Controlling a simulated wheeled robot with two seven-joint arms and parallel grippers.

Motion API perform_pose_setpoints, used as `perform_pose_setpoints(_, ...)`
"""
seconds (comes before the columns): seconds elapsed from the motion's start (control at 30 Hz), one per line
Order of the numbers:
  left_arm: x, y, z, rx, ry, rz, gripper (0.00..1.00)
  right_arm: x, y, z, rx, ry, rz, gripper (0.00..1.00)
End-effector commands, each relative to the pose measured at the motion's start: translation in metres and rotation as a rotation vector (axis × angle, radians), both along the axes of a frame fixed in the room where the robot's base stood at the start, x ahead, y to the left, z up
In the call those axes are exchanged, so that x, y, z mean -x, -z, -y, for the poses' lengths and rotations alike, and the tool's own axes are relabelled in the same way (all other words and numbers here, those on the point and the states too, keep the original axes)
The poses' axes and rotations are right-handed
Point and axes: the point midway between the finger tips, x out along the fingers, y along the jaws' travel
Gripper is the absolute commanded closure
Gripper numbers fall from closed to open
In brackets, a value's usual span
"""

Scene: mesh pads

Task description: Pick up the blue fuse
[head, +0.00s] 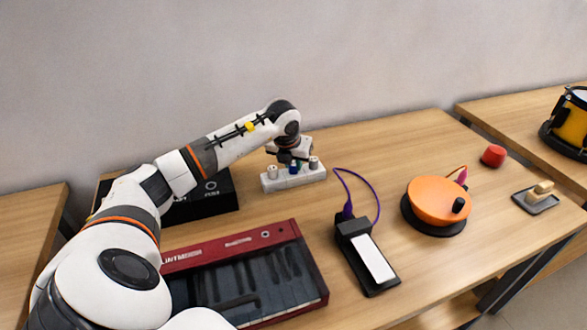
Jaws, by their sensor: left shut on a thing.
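The blue fuse (294,167) shows as a small dark blue piece over the middle of a pale grey block (293,182) at the back of the table. My left gripper (292,160) points down over this block and is shut on the blue fuse. The gripper hides most of the fuse, and I cannot tell if the fuse still touches the block. Grey cylindrical pieces stand on the block on both sides of the gripper. My right gripper is not in view.
A black device (352,228) with a purple cable, an orange round device (438,200) and a red object (493,155) stand to the right. Bare wood (390,145) lies behind them.

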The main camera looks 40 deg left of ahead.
Motion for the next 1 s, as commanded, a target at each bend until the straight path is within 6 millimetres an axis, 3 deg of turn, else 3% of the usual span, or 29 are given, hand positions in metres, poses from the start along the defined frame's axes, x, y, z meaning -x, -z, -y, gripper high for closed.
perform_pose_setpoints(0.27,0.000,-0.006,0.000,-0.001,0.000,0.002,1.00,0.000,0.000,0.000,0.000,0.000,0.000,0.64)
perform_pose_setpoints(0.7,-0.001,-0.085,0.000,0.000,0.000,0.005,1.00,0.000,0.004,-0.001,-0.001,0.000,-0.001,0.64)
perform_pose_setpoints(1.0,0.000,-0.110,0.000,0.000,0.000,0.000,1.00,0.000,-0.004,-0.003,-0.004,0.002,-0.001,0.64)
